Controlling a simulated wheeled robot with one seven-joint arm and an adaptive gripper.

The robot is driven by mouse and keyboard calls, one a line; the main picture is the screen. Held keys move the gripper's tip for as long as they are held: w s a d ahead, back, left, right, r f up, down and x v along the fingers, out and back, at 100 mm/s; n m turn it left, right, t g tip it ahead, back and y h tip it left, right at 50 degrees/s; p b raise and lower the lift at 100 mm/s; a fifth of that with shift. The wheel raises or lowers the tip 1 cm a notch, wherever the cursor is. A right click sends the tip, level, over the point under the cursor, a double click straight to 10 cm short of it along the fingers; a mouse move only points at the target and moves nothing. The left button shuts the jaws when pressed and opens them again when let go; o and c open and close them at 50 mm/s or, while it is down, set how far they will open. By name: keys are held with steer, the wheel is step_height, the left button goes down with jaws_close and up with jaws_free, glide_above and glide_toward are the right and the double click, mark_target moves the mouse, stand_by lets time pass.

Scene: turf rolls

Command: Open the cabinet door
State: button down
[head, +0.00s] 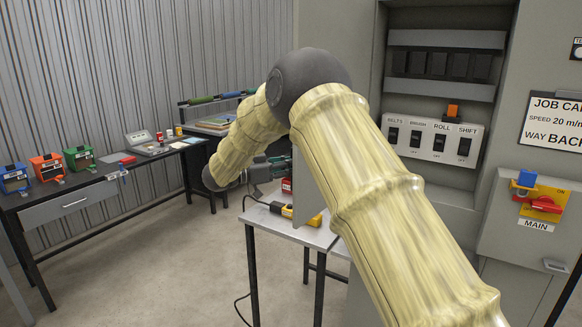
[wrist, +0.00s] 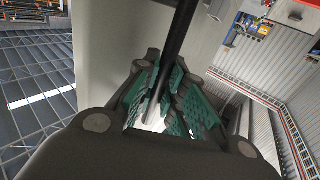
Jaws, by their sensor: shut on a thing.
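The grey cabinet (head: 425,18) stands at the right in the head view, with its switch compartment exposed. Its door (head: 335,35) stands swung out to the left; my arm covers much of it. In the wrist view the pale door panel (wrist: 110,50) lies behind the fingers.
A small table (head: 315,237) with a yellow device (head: 300,214) stands below the gripper. A workbench (head: 70,202) with coloured boxes runs along the left wall. A red-and-yellow main switch (head: 540,204) is at the right. Bare floor (head: 175,265) lies between bench and table.

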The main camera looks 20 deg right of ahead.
steer(key=shift+d+r, duration=0.1)
steer(key=shift+r, duration=0.05)
steer(key=c, duration=1.5)
jaws_free()
steer(key=shift+d, duration=0.15)
steer(key=shift+a, duration=0.25)
steer(key=a, duration=1.2)
steer(key=shift+s, duration=0.15)
steer(key=shift+d, duration=0.1)
